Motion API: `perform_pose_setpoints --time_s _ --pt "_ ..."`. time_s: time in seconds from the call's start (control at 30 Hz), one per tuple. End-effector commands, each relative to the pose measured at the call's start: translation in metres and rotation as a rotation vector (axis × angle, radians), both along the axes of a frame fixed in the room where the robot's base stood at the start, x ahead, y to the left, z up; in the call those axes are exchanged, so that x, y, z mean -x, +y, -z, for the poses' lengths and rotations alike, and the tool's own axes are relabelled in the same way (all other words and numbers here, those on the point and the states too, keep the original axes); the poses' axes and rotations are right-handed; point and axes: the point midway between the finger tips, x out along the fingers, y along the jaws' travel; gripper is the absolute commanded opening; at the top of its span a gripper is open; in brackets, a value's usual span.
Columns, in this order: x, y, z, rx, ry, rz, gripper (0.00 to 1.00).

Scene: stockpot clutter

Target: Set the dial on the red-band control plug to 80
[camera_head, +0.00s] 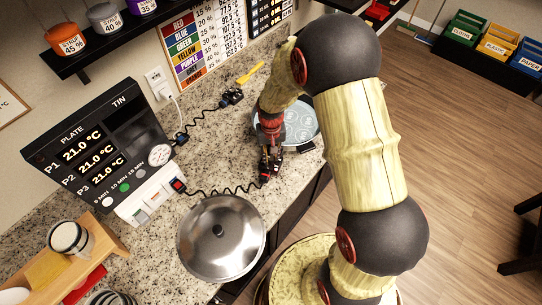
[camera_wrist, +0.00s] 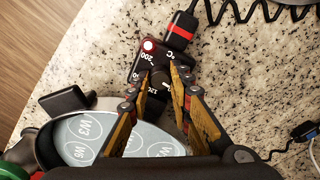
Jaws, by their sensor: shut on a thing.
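The control plug (camera_wrist: 146,61) is black with white scale marks, including 200 and °C. A red band (camera_wrist: 180,31) marks the cable end at its top in the wrist view. Its round dark dial (camera_wrist: 160,86) carries white marks, partly hidden by the fingers. My gripper (camera_wrist: 162,73) is shut on the dial, one finger on each side. In the head view my gripper (camera_head: 270,160) points down at the counter's front, just above the plug (camera_head: 265,178). The dial's exact setting cannot be read.
A round vessel with labelled wells (camera_head: 300,122) sits beside my gripper; its wells also show in the wrist view (camera_wrist: 90,135). A lidded stockpot (camera_head: 221,250) stands in front. A coiled black cable (camera_head: 225,192) runs to the display panel (camera_head: 95,150). A second plug (camera_head: 232,96) lies farther back.

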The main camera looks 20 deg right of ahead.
Motion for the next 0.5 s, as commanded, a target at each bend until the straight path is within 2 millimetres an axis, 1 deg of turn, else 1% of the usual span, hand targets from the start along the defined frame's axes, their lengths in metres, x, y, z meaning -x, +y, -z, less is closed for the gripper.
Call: perform_pose_setpoints --time_s 0.2,0.5 --pt "-0.0005 0.0003 -0.0002 -0.001 -0.001 0.169 0.00" --pt "-0.0007 0.0004 -0.0005 0.000 -0.002 0.318 0.00"
